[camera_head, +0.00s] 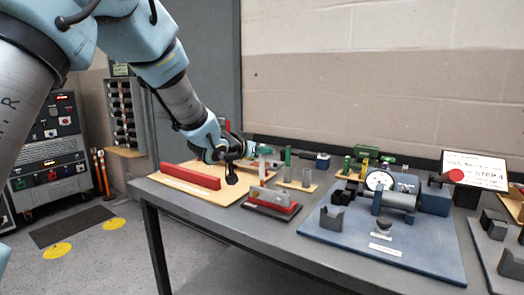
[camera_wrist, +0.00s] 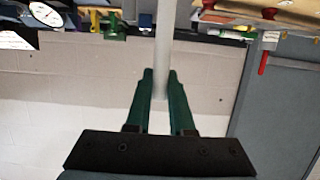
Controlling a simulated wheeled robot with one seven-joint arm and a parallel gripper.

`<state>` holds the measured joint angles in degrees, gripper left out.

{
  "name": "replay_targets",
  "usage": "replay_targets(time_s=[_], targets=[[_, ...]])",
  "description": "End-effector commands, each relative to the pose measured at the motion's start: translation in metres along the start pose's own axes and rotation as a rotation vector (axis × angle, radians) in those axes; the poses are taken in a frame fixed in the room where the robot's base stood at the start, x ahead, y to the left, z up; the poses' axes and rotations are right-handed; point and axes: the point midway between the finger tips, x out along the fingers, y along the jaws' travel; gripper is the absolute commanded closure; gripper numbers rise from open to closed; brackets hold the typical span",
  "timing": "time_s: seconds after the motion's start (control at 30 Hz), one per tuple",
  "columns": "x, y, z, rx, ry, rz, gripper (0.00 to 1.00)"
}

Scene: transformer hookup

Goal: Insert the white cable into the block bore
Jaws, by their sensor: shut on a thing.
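My gripper (camera_wrist: 160,76) has two green fingers shut on the white cable (camera_wrist: 164,35). In the wrist view the pale cable runs straight from between the fingers to the top edge, so its far end is out of frame. In the head view my gripper (camera_head: 262,149) is above the back left of the table, and a short pale length of the cable (camera_head: 262,166) hangs below it, looking upright. A small grey-and-red block fixture (camera_head: 272,200) stands in front of it. I cannot make out a bore or tell which block has it.
The dark table (camera_head: 330,245) carries a tan board with a red bar (camera_head: 190,176) at left. A blue plate (camera_head: 425,246) with a dial gauge (camera_head: 379,180) fills the right. A sign (camera_head: 473,169) stands behind.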

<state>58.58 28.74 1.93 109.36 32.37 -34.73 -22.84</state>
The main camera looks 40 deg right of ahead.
Motion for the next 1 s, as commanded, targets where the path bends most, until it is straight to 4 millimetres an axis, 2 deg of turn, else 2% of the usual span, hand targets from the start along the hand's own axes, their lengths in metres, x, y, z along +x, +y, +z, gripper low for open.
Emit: replay_targets(time_s=[1.0], targets=[[0.006,0.000,0.020,0.000,0.001,0.001,1.00]])
